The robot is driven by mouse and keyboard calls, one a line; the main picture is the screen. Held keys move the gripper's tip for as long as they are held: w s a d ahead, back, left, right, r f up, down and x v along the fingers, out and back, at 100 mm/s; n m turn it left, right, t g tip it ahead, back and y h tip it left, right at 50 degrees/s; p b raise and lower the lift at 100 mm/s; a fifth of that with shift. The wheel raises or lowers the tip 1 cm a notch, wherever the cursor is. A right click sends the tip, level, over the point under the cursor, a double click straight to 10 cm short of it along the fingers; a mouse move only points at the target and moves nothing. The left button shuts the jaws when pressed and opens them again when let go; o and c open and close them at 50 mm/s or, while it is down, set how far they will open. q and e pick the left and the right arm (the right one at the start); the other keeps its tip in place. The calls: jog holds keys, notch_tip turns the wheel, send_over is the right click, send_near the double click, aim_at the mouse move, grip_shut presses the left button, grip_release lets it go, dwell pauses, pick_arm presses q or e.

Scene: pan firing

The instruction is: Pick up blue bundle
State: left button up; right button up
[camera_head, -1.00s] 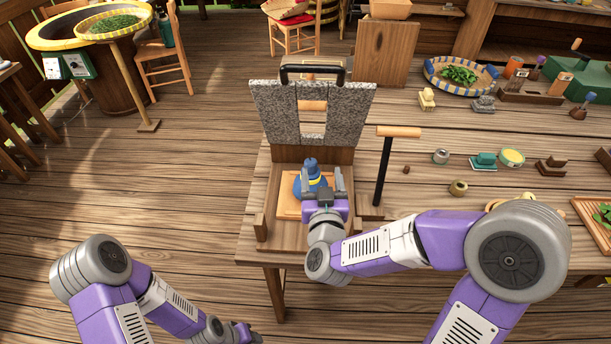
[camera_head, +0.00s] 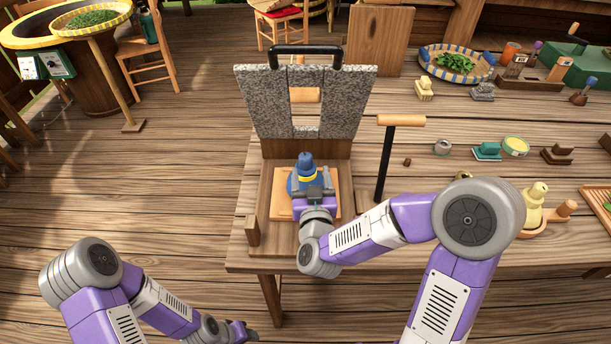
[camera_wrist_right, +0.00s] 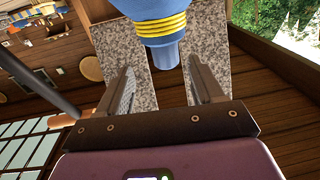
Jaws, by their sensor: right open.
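The blue bundle (camera_head: 306,166), with a yellow band round its neck, stands on a light wooden board (camera_head: 283,210) in the wooden press (camera_head: 263,232). In the right wrist view the bundle (camera_wrist_right: 160,14) is at the top, its narrow blue end between and beyond the finger tips. My right gripper (camera_head: 313,187) is open at the near side of the bundle, a finger to each side; whether they touch it is unclear. My left gripper (camera_head: 243,331) is low at the bottom edge, away from the press, its jaws too small to read.
A grey stone slab (camera_head: 343,100) with a black handle (camera_head: 305,48) stands upright behind the bundle. A black lever with a wooden grip (camera_head: 400,120) rises to the right. A yellow bottle (camera_head: 534,205) and several stamps stand farther right.

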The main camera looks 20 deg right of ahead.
aim_at(306, 164)
jog(key=shift+w+p, duration=0.5)
jog(key=shift+p, duration=0.05)
jog(key=w, duration=0.5)
jog(key=shift+d+b, duration=0.2)
jog(key=shift+b, duration=0.1)
jog(key=shift+c, duration=0.2)
grip_shut()
jog(key=shift+r, duration=0.1)
